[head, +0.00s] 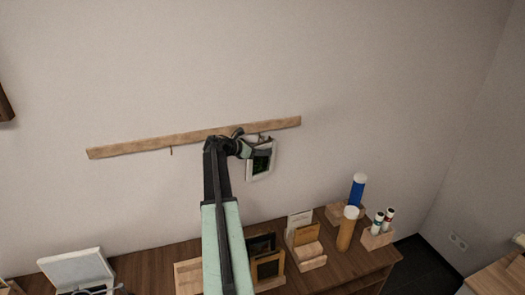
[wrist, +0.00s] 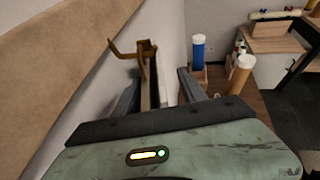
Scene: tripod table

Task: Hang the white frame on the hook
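The white frame (head: 249,172), with a dark green picture, is against the wall just below the right part of the wooden rail (head: 130,147). In the wrist view its edge shows as a narrow strip (wrist: 155,90) between my fingers. A brass hook (wrist: 126,52) stands out from the rail right at the frame's top; the exact contact between them is unclear. My gripper (head: 243,148) is at the frame's upper left. In the wrist view its fingers (wrist: 160,92) are spread, with a gap showing beside the frame. Another small hook (head: 171,150) is further left on the rail.
Below is a wooden desk (head: 340,264) with dark and wooden frames in a holder (head: 268,268), a letter stand (head: 305,250), a blue tube (head: 357,192) and a tan tube (head: 347,232).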

